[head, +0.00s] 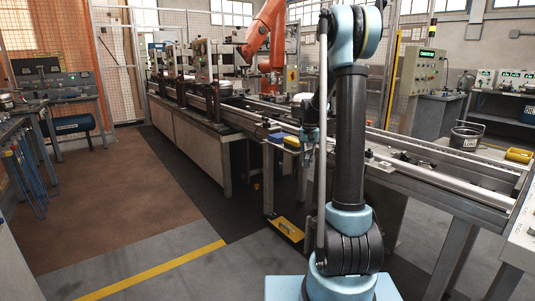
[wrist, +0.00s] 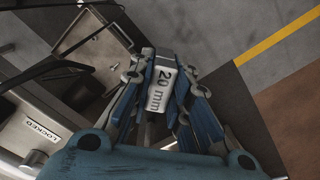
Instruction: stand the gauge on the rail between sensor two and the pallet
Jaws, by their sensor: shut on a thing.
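In the wrist view, my gripper (wrist: 161,76) is shut on the gauge (wrist: 161,92), a small block with a white face marked "20 mm". Its blue fingers press on both sides of it. The gauge is in the air, with the floor and the side of a machine beneath it. In the head view, my arm hides most of the gripper, and I cannot make out the gauge. The conveyor rail (head: 440,184) runs from front right to back left behind my arm. I cannot tell which parts are sensor two and the pallet.
A panel marked "LOCKED" (wrist: 42,131) is at the left in the wrist view. An orange robot arm (head: 266,35) stands over the far conveyor. A bucket (head: 465,136) and a yellow item (head: 518,155) are at the right. Floor left of the yellow line (head: 150,272) is open.

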